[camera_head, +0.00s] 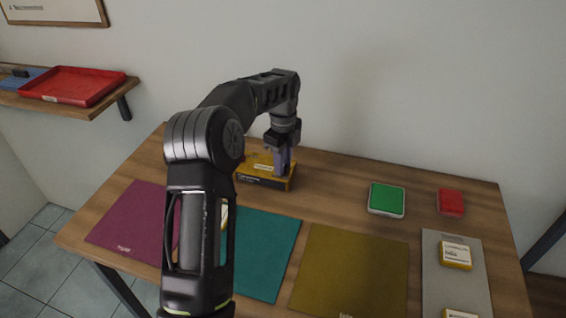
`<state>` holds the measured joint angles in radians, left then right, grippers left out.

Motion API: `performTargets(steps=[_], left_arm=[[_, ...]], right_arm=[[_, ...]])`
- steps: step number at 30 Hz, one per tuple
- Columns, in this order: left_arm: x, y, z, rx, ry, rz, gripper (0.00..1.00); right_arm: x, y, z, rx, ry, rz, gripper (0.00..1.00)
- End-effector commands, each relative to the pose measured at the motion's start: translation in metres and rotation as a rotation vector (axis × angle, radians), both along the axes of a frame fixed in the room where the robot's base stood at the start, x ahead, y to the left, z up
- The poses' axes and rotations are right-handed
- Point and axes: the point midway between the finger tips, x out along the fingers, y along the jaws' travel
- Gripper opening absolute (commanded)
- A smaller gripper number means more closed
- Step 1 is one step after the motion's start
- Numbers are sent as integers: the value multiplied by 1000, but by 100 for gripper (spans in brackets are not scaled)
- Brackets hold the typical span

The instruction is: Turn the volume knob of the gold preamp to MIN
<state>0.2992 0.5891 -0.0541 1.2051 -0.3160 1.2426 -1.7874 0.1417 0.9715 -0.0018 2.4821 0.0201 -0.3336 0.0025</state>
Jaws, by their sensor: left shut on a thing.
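The gold preamp (247,173) is a low box with a gold top and a dark front bearing small lettering. It sits at the back of the wooden table, left of the middle. My left gripper (280,167) points down at the preamp's right part, its fingers shut. The volume knob is hidden by the fingers, and its mark and the MIN label cannot be read. The fingers appear to be closed around the knob. My right gripper is not in view.
Magenta (130,218), teal (268,252) and olive (350,272) mats lie along the table front. A green-topped block (386,199), a red block (451,202) and a grey mat (456,287) with yellow boxes are at right. A red tray (72,85) is on a wall shelf.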

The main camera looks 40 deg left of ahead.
Motion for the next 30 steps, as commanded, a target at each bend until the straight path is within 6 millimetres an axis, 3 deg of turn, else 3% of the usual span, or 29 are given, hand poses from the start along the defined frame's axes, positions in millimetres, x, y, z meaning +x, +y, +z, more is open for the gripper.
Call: performTargets(steps=[6,20,30], left_arm=[[0,0,0,0,0,0,0],[0,0,0,1,0,22,0],[0,0,0,1,0,175,0]], right_arm=[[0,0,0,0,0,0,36],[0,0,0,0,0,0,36],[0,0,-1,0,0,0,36]])
